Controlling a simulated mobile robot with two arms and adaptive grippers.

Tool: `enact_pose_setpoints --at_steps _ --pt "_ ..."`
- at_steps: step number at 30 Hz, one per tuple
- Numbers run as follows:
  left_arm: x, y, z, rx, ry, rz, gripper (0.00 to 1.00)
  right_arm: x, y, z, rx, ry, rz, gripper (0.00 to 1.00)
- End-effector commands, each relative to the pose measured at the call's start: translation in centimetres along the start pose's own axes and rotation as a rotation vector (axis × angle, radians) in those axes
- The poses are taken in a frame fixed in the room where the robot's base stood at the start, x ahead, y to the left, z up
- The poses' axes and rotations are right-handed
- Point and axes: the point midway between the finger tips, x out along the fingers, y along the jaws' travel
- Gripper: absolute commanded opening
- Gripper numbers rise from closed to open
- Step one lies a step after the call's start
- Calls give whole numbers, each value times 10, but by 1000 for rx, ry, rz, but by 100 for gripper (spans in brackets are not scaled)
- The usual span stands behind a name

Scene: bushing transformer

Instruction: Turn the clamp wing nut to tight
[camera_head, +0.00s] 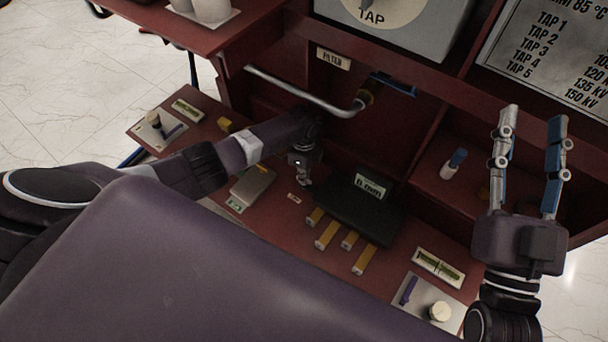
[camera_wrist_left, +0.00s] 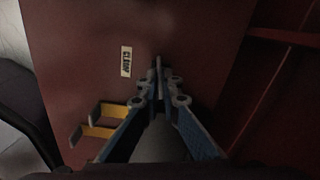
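The "CLAMP" label (camera_wrist_left: 126,62) is on the dark red panel in the left wrist view, and it looks small in the head view (camera_head: 294,198). My left gripper (camera_wrist_left: 161,76) points down at the panel just right of this label, its fingertips drawn close together. A thin upright piece between the tips appears to be the clamp wing nut (camera_wrist_left: 158,63), mostly hidden by the fingers. In the head view my left gripper (camera_head: 304,178) reaches down beside the label. My right gripper (camera_head: 530,120) is open, empty and raised at the right, fingers pointing up.
A black block (camera_head: 350,207) with a label stands right of my left gripper, with several yellow-topped pieces before it. A grey box (camera_head: 252,186) sits to the left. A bent metal pipe (camera_head: 300,92) runs behind. A white and blue item (camera_head: 454,163) stands in the right bay.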

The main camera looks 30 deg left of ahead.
Motion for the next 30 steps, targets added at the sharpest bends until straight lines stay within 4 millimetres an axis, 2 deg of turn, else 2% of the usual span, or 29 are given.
enact_pose_setpoints --at_steps 12,29,30 --pt "0 0 -1 203 2 1 0 0 0 1 0 -4 0 40" --pt "0 0 -1 236 3 1 0 0 0 1 0 -4 0 40" --pt "0 0 -1 236 3 1 5 0 0 1 0 -4 0 40"
